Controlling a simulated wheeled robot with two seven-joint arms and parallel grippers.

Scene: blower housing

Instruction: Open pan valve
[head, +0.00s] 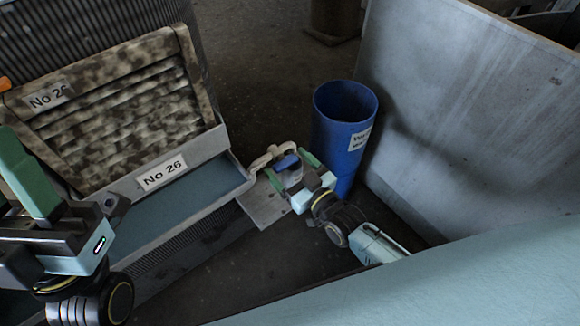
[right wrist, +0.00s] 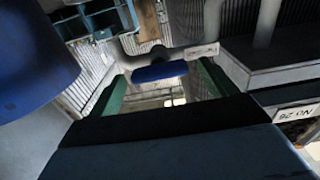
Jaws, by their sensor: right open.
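The pan valve has a blue handle (head: 288,162) beside a pale curved pipe (head: 265,158) at the right end of the pan (head: 222,163). The handle (right wrist: 158,72) also shows in the right wrist view, lying crosswise between the green fingers. My right gripper (head: 291,171) is open around or just short of the handle; I cannot tell whether it touches. My left gripper (head: 28,180) is at the left edge of the head view, and the gap between its fingers cannot be made out.
A dirty panel (head: 120,105) labelled No 26 stands behind the pan, which holds blue-grey liquid. A blue bin (head: 340,130) stands close behind my right gripper. A large grey panel (head: 470,110) is on the right. Dark floor (head: 255,80) is clear behind the valve.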

